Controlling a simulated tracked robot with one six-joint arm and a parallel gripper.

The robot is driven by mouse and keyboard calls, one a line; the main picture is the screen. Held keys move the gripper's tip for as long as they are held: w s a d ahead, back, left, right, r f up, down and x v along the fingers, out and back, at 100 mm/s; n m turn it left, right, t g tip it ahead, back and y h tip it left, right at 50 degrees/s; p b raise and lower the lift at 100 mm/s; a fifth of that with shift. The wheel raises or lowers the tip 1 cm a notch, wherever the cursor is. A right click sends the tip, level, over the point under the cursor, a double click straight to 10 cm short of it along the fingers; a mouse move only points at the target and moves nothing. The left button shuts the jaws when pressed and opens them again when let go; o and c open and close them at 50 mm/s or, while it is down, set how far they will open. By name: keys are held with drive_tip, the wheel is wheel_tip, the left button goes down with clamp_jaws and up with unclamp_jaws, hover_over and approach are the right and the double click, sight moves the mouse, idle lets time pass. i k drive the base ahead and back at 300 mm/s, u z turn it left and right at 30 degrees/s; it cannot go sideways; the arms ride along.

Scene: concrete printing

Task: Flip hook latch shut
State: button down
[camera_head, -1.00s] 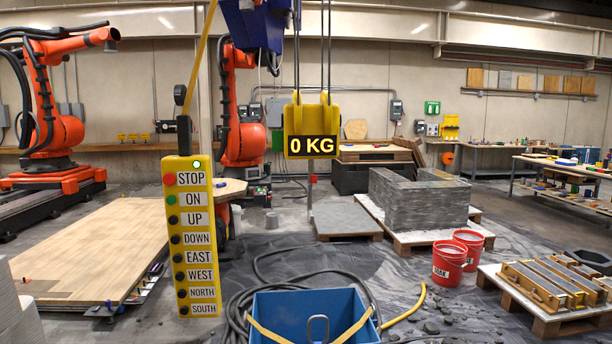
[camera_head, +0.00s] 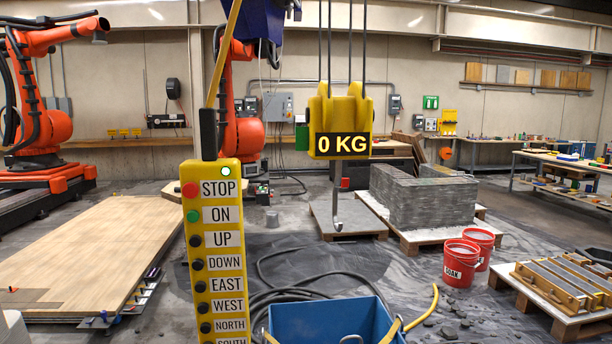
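A grey metal hook (camera_head: 338,212) hangs below a yellow crane block (camera_head: 342,110) on cables, right of the picture's middle. The block's display reads "0 KG". The hook looks empty. Its latch is too small to make out, so I cannot tell whether it is open or shut. My gripper does not show in this view.
A yellow pendant control (camera_head: 216,255) hangs close in front, left of the hook. A blue bin (camera_head: 335,318) with straps stands below. Red buckets (camera_head: 461,263), a grey block structure (camera_head: 432,200) and a wooden platform (camera_head: 85,250) stand around. Hoses lie across the floor.

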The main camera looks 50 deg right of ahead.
sight(346, 181)
drive_tip(key=u, duration=0.15)
drive_tip(key=i, duration=1.8)
drive_tip(key=z, duration=0.65)
drive_tip(key=i, duration=0.65)
drive_tip(key=z, duration=0.95)
drive_tip(key=i, duration=0.7)
drive_tip(key=z, duration=0.4)
